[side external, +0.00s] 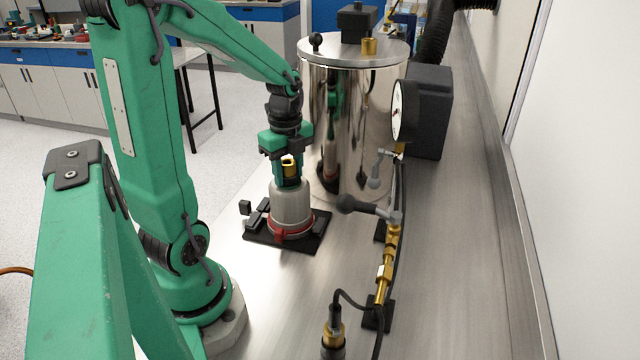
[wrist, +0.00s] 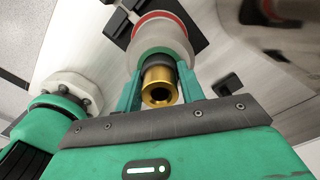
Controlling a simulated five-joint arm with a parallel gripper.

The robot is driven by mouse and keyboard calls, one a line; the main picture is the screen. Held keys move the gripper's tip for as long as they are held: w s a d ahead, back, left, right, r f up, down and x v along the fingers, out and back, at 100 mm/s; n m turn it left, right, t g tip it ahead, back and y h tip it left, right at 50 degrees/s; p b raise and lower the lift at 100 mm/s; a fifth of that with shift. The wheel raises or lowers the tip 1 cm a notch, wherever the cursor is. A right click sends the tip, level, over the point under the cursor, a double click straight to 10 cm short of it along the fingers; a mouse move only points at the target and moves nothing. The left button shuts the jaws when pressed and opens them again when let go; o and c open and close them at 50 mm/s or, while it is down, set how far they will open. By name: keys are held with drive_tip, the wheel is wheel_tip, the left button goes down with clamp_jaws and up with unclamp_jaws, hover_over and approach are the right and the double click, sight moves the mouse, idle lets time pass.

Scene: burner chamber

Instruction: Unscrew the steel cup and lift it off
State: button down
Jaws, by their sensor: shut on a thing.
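The steel cup (side external: 291,204) is a dull grey, round-shouldered cylinder, standing upright over a red ring (side external: 290,227) on a black base plate (side external: 259,237). My gripper (side external: 289,182) points down from above, shut on the narrow top of the cup. In the wrist view, the two green fingers of my gripper (wrist: 158,67) lie on either side of the cup's neck, below the pale cup body (wrist: 160,36). A brass fitting (wrist: 159,86) with a dark bore stands between the fingers; it also shows in the side view (side external: 289,166). The exact finger contact is partly hidden.
A tall polished steel chamber (side external: 345,110) stands close behind the cup. A brass valve line (side external: 388,262) with a black-handled lever (side external: 362,207) runs to the right. A round gauge (side external: 400,110) sits at the chamber's right. Bare bench lies in front of the plate.

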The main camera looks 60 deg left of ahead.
drive_tip(key=n, duration=0.5)
drive_tip(key=shift+n, duration=0.3)
drive_tip(key=n, duration=0.5)
drive_tip(key=shift+n, duration=0.3)
drive_tip(key=shift+n, duration=0.4)
drive_tip(key=n, duration=0.5)
drive_tip(key=shift+a, duration=0.1)
drive_tip(key=n, duration=0.5)
drive_tip(key=shift+r, duration=0.1)
idle(0.4)
